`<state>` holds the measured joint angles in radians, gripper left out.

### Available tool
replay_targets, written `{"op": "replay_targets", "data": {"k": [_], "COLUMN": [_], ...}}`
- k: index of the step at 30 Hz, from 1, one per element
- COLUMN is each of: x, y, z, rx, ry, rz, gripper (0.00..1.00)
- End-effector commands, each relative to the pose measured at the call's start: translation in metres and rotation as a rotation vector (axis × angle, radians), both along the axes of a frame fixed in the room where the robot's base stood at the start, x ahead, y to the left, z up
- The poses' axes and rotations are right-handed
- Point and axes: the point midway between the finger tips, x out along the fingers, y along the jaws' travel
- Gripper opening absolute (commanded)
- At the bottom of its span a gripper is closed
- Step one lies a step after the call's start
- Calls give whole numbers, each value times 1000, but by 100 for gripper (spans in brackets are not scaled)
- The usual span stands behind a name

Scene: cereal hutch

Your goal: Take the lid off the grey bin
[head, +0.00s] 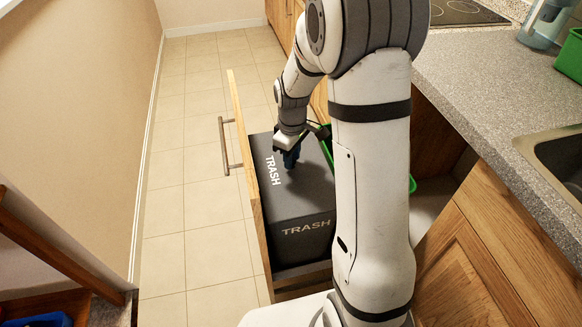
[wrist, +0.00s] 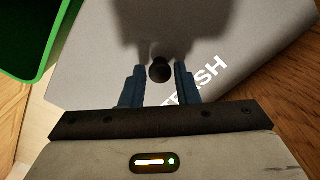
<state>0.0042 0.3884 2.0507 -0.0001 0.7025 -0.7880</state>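The grey bin (head: 300,240) stands in a pulled-out wooden drawer, with "TRASH" in white on its front. Its flat grey lid (head: 308,190) is on top and also carries "TRASH"; the lid fills much of the wrist view (wrist: 100,60). A small round dark knob (wrist: 160,71) stands out from the lid. My gripper (head: 290,161) is low over the lid, pointing down. In the wrist view its blue fingers (wrist: 159,78) are apart, one on each side of the knob, with a gap showing at each side. The arm hides part of the bin in the head view.
A green bin (head: 412,184) sits beside the grey one, partly behind my arm. The wooden drawer front (head: 246,160) with its bar handle (head: 226,146) borders the left. The countertop (head: 470,75) with a sink (head: 555,150) is at right. The tiled floor (head: 195,210) at left is clear.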

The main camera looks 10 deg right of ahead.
Motion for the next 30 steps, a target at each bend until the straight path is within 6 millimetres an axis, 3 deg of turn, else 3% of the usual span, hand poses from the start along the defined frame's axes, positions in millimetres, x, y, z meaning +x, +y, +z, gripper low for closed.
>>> {"op": "replay_targets", "data": {"k": [10, 23, 30], "x": [0, 1, 1], "y": [0, 1, 1], "z": [0, 8, 43], "rx": [0, 0, 0], "ry": [0, -3, -4], "rz": [1, 1, 2], "gripper": [0, 0, 0]}}
